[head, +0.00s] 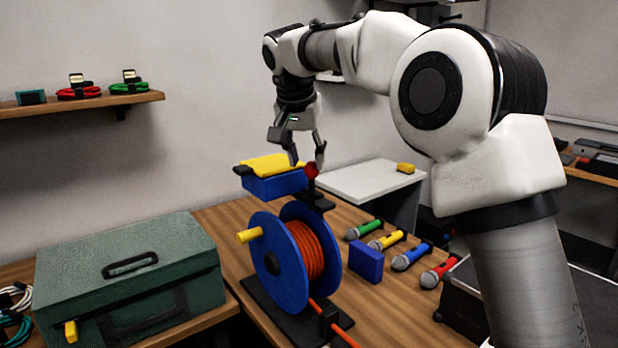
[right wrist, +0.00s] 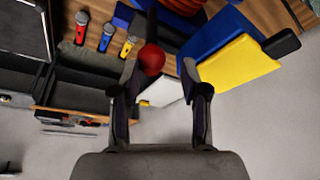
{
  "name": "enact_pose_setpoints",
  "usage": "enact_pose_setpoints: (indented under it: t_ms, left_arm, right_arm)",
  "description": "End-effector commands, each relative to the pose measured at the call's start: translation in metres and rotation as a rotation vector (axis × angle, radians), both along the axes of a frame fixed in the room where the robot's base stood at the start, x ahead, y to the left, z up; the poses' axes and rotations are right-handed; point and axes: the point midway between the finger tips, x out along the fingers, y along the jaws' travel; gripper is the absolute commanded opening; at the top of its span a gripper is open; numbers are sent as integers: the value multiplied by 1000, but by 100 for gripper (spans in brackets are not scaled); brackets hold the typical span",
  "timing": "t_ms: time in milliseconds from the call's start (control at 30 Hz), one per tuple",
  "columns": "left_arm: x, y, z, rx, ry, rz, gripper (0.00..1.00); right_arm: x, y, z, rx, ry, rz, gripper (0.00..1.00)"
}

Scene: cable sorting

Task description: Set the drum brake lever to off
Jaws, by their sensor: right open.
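The cable drum (head: 272,262) is blue with orange cable wound on it, and stands on a black base on the wooden table. The brake lever (head: 312,171) rises at the drum's back right and ends in a red ball knob. My right gripper (head: 308,162) is open just above the knob, pointing down. In the right wrist view the red knob (right wrist: 151,59) lies between the open fingers (right wrist: 158,75), closer to the left finger; I cannot tell whether they touch. The lever's off and on marks are not readable. My left gripper is not in view.
A blue block with a yellow top (head: 275,170) sits left of the knob, close to my right gripper. A green toolbox (head: 130,270) stands at the left. Several microphones (head: 387,240) and a blue box (head: 366,264) lie right of the drum. A wall shelf (head: 80,103) holds coiled cables.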

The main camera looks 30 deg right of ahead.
Motion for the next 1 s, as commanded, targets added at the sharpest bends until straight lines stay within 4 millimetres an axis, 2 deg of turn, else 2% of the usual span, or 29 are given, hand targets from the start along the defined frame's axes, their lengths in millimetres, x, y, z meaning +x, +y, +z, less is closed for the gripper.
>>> enact_pose_setpoints:
  t_ms: [333, 467, 667, 700, 767, 800, 1000]
  left_arm:
    - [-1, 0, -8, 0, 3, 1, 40]
    - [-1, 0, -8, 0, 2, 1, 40]
    - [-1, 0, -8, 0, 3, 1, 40]
    - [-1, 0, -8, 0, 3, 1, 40]
    - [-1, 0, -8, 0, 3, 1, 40]
    - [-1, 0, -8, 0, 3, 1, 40]
    - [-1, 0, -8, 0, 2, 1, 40]
  right_arm:
    - [13, -17, -59, 2, 6, 1, 39]
    - [16, -21, -69, 2, 3, 1, 39]
    - [16, -21, -69, 1, 2, 1, 39]
    - [16, -21, -69, 1, 2, 1, 36]
    - [16, -21, -69, 1, 2, 1, 15]
    - [16, -21, -69, 1, 2, 1, 0]
    - [16, -21, -69, 1, 2, 1, 0]
